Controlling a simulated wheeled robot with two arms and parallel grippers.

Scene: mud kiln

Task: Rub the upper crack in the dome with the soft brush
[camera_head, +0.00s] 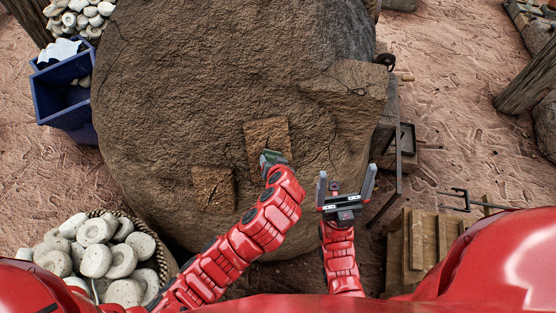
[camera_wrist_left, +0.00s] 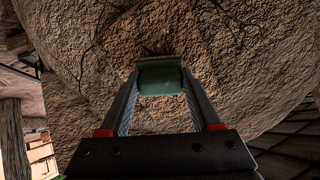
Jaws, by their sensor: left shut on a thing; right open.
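The big brown mud dome (camera_head: 190,90) fills the middle of the head view and the background of the left wrist view (camera_wrist_left: 250,60). My left gripper (camera_head: 271,160) is at the dome's near face, at the lower edge of a lighter square patch (camera_head: 267,136). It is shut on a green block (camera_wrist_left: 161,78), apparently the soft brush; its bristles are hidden. I cannot tell whether it touches the dome. Thin dark cracks show in the wrist view, one at left (camera_wrist_left: 88,45). My right gripper (camera_head: 346,188) is open and empty, right of the left one.
A second rough patch (camera_head: 213,188) lies lower left on the dome. A basket of pale stones (camera_head: 110,250) stands lower left, and a blue bin (camera_head: 65,90) upper left. Wooden crates (camera_head: 425,240) and a metal frame (camera_head: 400,150) stand at right. Bare ground lies beyond.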

